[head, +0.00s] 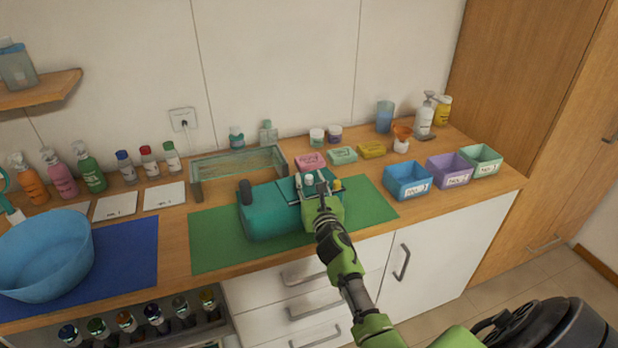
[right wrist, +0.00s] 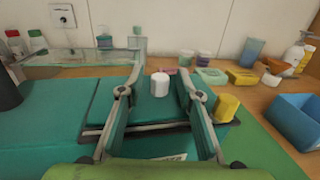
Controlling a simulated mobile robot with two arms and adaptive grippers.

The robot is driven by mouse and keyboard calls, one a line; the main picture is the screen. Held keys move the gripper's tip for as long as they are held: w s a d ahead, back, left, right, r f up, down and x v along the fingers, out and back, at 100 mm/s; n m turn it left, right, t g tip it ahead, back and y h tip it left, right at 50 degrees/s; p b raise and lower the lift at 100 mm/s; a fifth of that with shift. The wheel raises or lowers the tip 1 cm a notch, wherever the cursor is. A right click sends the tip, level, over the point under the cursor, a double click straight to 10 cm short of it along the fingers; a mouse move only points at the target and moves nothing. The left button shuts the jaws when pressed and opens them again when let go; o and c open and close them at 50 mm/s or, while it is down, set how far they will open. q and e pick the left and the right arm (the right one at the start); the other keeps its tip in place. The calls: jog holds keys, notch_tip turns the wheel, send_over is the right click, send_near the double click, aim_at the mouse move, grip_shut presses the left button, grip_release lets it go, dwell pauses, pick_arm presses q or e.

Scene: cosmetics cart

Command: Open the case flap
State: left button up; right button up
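The teal case (head: 265,215) lies on the green mat (head: 215,250), with a black cylindrical part (head: 245,192) at its left end. In the right wrist view its teal flap (right wrist: 152,108) carries a white knob (right wrist: 160,84). A yellow knob (right wrist: 223,107) is to the right. My right gripper (head: 318,186) is over the right part of the case. In the wrist view it is open, its fingers (right wrist: 160,94) either side of the white knob with gaps; I cannot tell whether they touch the flap. The flap looks closed. My left gripper is not in view.
A glass-sided tray (head: 196,178) stands behind the case. Pink (head: 310,161), green and yellow soap-like blocks lie behind right. A blue bin (head: 408,188), a purple bin and a green bin stand at the right. A blue basin (head: 45,265) is at the left. The mat's front left is clear.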

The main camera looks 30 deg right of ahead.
jog(key=shift+w+d, duration=0.2)
jog(key=shift+w, duration=0.35)
grip_shut()
